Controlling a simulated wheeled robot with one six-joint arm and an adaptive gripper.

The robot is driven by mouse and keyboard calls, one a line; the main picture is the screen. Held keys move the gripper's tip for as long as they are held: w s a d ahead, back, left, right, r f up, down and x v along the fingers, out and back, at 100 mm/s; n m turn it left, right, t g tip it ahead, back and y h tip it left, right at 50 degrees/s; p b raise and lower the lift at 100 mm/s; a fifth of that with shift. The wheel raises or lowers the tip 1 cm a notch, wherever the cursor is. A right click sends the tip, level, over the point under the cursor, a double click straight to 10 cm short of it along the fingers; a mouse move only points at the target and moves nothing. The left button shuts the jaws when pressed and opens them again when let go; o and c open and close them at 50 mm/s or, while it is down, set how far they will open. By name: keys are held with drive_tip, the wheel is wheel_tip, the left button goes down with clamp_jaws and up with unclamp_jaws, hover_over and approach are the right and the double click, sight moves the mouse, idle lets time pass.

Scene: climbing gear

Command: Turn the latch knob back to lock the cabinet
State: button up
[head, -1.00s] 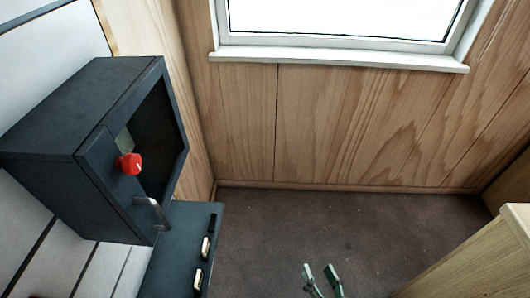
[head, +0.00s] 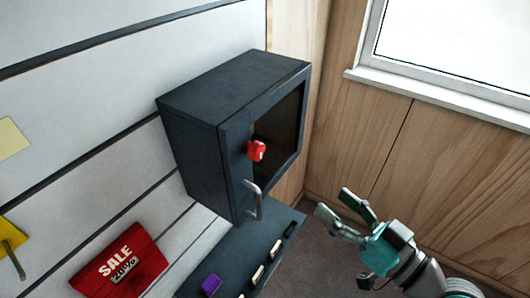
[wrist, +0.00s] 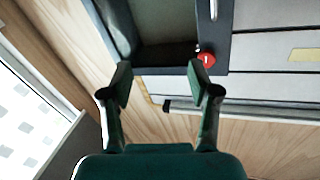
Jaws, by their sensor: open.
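The dark cabinet (head: 190,140) is mounted on the slatted wall, with a dark glazed front. A red latch knob (head: 256,151) with a pale mark sits on the front frame, above a grey bar handle (head: 253,200). My gripper (head: 332,200) is open and empty, to the right of the cabinet and apart from it. In the wrist view, my gripper (wrist: 165,82) has its fingers spread, and the red knob (wrist: 206,59) shows just beyond the right fingertip. I cannot tell whether the door is fully closed.
A dark shelf (head: 225,262) below the cabinet holds several small items, including a purple block (head: 211,285). A red SALE sign (head: 120,262) hangs at lower left. A window (head: 460,50) is at upper right. Floor space lies between the cabinet and the wood-panelled wall (head: 350,130).

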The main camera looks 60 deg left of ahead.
sight(261, 154)
drive_tip(key=s+a+r+n+g+h, duration=0.2)
drive_tip(key=s+r+n+g, duration=0.3)
drive_tip(key=r, duration=0.3)
drive_tip(key=shift+n, duration=0.5)
drive_tip(key=x, duration=1)
drive_tip(key=shift+w+a+r, duration=0.1)
drive_tip(key=shift+w+a, duration=0.15)
drive_tip(key=shift+a, duration=0.1)
drive_tip(key=c, duration=1.1)
